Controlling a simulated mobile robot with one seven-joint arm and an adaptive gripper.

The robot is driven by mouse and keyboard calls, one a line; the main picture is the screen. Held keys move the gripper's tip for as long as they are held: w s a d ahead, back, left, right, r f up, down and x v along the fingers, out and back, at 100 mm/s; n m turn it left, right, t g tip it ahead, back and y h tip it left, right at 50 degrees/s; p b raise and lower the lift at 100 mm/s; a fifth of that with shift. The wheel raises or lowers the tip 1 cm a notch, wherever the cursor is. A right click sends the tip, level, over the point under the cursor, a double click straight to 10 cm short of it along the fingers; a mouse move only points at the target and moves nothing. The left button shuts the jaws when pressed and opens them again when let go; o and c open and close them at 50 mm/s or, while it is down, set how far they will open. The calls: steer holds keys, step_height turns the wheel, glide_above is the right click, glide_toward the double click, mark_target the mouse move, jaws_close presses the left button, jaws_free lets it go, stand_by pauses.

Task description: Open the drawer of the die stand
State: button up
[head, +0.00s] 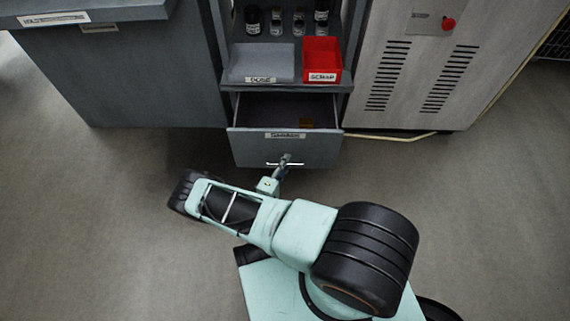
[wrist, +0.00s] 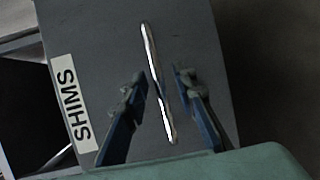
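The drawer (head: 284,147) of the die stand (head: 234,85) is pulled out toward me, and its inside shows from above. A small brown item lies inside it at the back right. The drawer front carries a label reading SHIMS (wrist: 74,104) in the wrist view. A thin bright bar handle (head: 285,164) runs across the front, and it also shows in the wrist view (wrist: 157,82). My gripper (head: 286,158) is at the handle. In the wrist view its two fingers (wrist: 160,90) stand apart on either side of the bar, with gaps visible between fingers and bar.
Above the drawer, a grey bin (head: 262,64) and a red SCRAP bin (head: 322,58) stand on a shelf with several dark bottles behind. A grey cabinet (head: 150,90) stands left and a vented machine (head: 405,70) right. A yellowish cable (head: 395,138) lies on the floor at right.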

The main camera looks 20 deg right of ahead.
steer(key=shift+r, duration=0.1)
step_height(320, 180, up, 4)
steer(key=shift+w+r, duration=0.1)
steer(key=shift+r, duration=0.1)
steer(key=o, duration=1.3)
step_height(320, 180, up, 4)
steer(key=shift+w+d+r, duration=0.1)
steer(key=shift+c, duration=0.2)
steer(key=shift+o, duration=0.9)
steer(key=shift+r, duration=1)
steer(key=c, duration=0.9)
steer(key=shift+f, duration=0.15)
steer(key=c, duration=0.5)
steer(key=shift+f, duration=0.1)
steer(key=shift+c, duration=0.2)
steer(key=shift+s+f, duration=0.1)
steer(key=shift+s, duration=0.1)
